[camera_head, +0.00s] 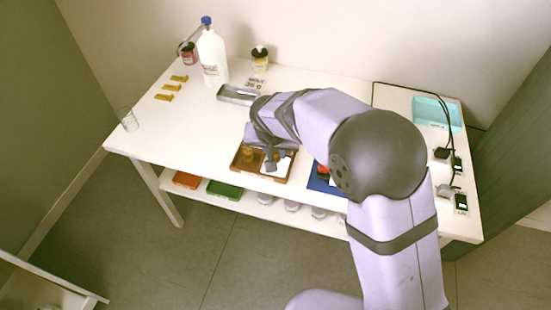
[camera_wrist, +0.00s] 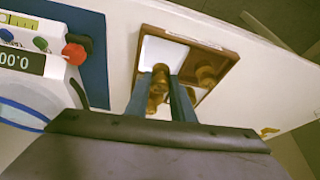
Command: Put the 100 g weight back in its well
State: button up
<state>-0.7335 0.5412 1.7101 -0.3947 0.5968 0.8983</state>
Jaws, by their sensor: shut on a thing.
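My gripper (camera_wrist: 160,98) is shut on a brass weight (camera_wrist: 159,79) with a round knob. Its marking is not readable. The held weight is over the brown wooden weight box (camera_wrist: 217,47), between the two dark fingers. I cannot tell whether its base touches a well. Another brass weight (camera_wrist: 206,76) is in the box just right of the fingers. Smaller brass pieces show beneath the fingers, partly hidden. In the head view the box (camera_head: 236,163) is at the table's front edge, with my gripper (camera_head: 270,160) over it.
A balance (camera_wrist: 30,85) with a red knob (camera_wrist: 74,53) stands on a blue mat (camera_wrist: 96,60) beside the box. The table's left middle is clear.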

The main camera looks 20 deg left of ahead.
aim_at(275, 157)
jog(key=shift+f, duration=1.85)
jog(key=shift+f, duration=0.15)
jog(key=o, duration=0.6)
jog(key=shift+f, duration=0.1)
jog(key=shift+o, duration=0.6)
jog(key=shift+r, duration=0.2)
jog(key=shift+r, duration=0.2)
jog(key=v, duration=1.1)
jog(key=shift+s+r, duration=0.2)
jog(key=shift+r, duration=0.15)
